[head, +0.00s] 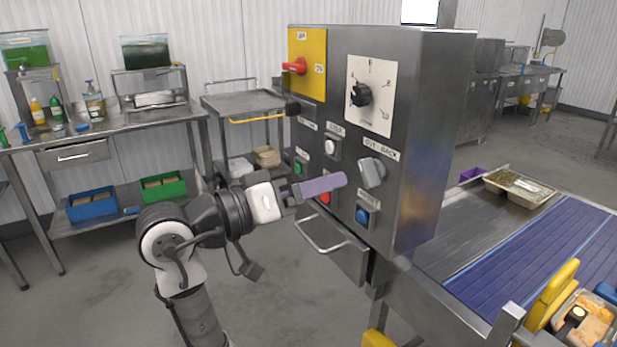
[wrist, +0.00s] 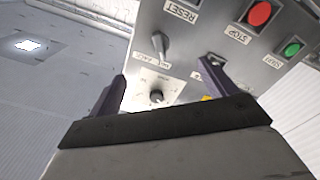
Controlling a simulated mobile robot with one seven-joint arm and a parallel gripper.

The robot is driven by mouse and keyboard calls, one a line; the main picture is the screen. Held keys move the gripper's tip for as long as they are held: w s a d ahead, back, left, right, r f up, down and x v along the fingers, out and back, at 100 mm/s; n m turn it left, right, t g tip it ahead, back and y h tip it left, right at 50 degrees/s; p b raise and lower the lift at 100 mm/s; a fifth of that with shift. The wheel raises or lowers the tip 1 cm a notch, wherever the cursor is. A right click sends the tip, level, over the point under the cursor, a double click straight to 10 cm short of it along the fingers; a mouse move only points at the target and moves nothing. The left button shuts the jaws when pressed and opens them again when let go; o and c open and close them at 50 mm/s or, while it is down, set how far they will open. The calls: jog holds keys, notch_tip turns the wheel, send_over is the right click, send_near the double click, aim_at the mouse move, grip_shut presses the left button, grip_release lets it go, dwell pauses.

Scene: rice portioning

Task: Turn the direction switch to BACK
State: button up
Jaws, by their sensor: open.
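The direction switch (head: 372,172) is a grey lever knob on the front of the steel control box, below the label OUT BACK. In the wrist view, which shows the panel upside down, the switch (wrist: 161,46) lies beyond the fingertips, roughly between their lines. Which label its handle points to is not clear. My gripper (head: 338,181) has purple fingers and is in front of the panel, just left of the switch in the head view. In the wrist view my gripper (wrist: 163,76) has its fingers spread apart, with nothing between them.
A white pushbutton (head: 331,147), a red button (head: 325,197) and a blue button (head: 362,215) surround the switch. A dial (head: 361,94) sits above it. A drawer handle (head: 330,238) juts out below. The conveyor (head: 540,260) is right of the box.

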aim_at(363, 175)
jog(key=x, duration=1)
jog(key=shift+s+f, duration=0.1)
jog(key=shift+s, duration=0.05)
grip_shut()
dwell(0.8)
dwell(0.3)
